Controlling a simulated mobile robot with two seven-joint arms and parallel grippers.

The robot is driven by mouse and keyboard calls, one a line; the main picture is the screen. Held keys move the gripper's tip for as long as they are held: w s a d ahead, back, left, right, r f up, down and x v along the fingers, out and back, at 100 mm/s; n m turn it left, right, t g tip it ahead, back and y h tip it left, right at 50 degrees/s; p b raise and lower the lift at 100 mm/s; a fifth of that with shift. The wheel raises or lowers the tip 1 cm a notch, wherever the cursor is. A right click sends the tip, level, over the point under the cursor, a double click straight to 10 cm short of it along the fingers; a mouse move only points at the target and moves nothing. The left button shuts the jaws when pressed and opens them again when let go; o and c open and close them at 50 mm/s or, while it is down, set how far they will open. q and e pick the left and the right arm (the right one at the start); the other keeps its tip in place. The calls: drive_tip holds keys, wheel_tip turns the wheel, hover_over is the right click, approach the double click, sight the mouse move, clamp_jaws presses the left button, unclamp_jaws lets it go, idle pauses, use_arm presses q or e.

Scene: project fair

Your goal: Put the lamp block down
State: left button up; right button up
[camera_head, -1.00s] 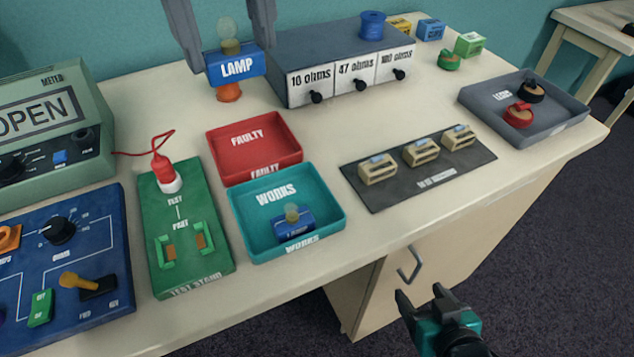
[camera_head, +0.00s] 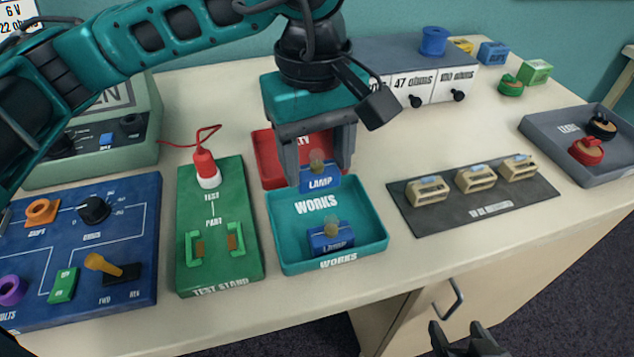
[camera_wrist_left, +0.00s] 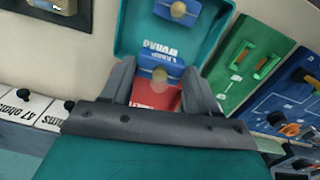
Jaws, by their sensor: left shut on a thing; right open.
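My left gripper (camera_head: 318,165) is shut on a blue lamp block (camera_head: 320,184) with a clear bulb. The held block shows between the fingers in the left wrist view (camera_wrist_left: 160,68). It is over the boundary between the red FAULTY tray (camera_head: 268,165) and the teal WORKS tray (camera_head: 278,250). I cannot tell its exact height or whether it touches a rim. My gripper and arm hide much of the red tray. A second lamp block (camera_head: 330,240) sits inside the teal tray. It also shows in the left wrist view (camera_wrist_left: 178,11). My right gripper (camera_head: 462,330) is open and empty at the bottom.
A green test stand (camera_head: 190,270) with a red plug is left of the trays. A blue control panel (camera_head: 125,225) lies farther left. A dark mat (camera_head: 440,222) with several beige parts is at right, near a grey LEADS tray (camera_head: 555,130). Bare tabletop surrounds the mat.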

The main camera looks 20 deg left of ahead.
sight(316, 170)
use_arm(q)
drive_tip(key=shift+f, duration=2.35)
drive_tip(key=shift+f+b, duration=0.15)
drive_tip(key=shift+b, duration=0.3)
drive_tip(key=o, duration=1.1)
drive_tip(key=shift+o, duration=0.2)
wheel_tip(316, 170, up, 12)
drive_tip(key=shift+s+a+r+p, duration=0.1)
drive_tip(key=shift+r+p, duration=0.1)
drive_tip(key=shift+p, duration=0.65)
